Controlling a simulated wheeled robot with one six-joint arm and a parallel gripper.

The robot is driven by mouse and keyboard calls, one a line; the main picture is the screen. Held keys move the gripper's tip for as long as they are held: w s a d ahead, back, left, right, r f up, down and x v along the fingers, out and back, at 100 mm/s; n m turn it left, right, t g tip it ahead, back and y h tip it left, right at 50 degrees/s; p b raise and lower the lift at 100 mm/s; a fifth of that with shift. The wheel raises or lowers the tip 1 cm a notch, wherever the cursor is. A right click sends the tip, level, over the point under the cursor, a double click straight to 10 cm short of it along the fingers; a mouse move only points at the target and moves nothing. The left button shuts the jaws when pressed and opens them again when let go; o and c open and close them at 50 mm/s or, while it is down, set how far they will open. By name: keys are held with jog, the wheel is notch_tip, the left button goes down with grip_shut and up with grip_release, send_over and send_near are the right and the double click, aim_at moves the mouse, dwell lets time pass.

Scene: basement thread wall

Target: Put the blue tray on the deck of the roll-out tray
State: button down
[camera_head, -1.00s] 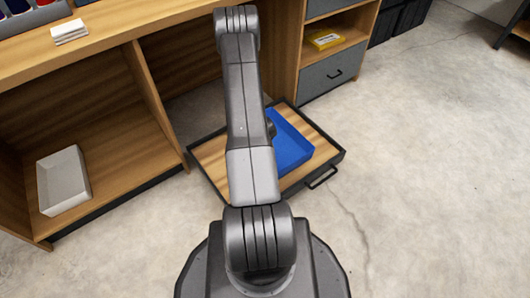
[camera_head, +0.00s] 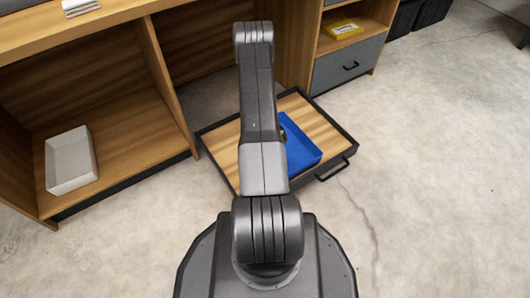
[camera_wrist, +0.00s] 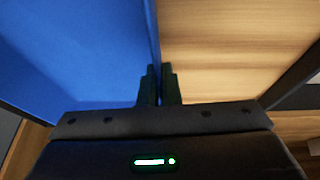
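The blue tray (camera_head: 303,148) is over the right part of the roll-out tray's wooden deck (camera_head: 304,107). In the head view it looks level and resting on the deck or very close to it; I cannot tell which. My arm covers its left side. In the wrist view the blue tray (camera_wrist: 75,55) fills the left and bare deck (camera_wrist: 225,50) the right. My gripper (camera_wrist: 159,75) has its two fingers close together, with the tray's side wall between them.
The roll-out tray has a dark rim and a front handle (camera_head: 333,170). A white bin (camera_head: 70,162) stands on the lower shelf at the left. A yellow box (camera_head: 343,29) sits in the cubby above a grey drawer (camera_head: 348,66). The floor at the right is clear.

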jog(key=shift+f, duration=0.25)
jog(key=c, duration=1.6)
grip_release()
jog(key=shift+r, duration=0.1)
jog(key=shift+c, duration=0.2)
jog(key=shift+r, duration=0.25)
jog(key=p+v, duration=0.4)
jog(key=v, duration=0.8)
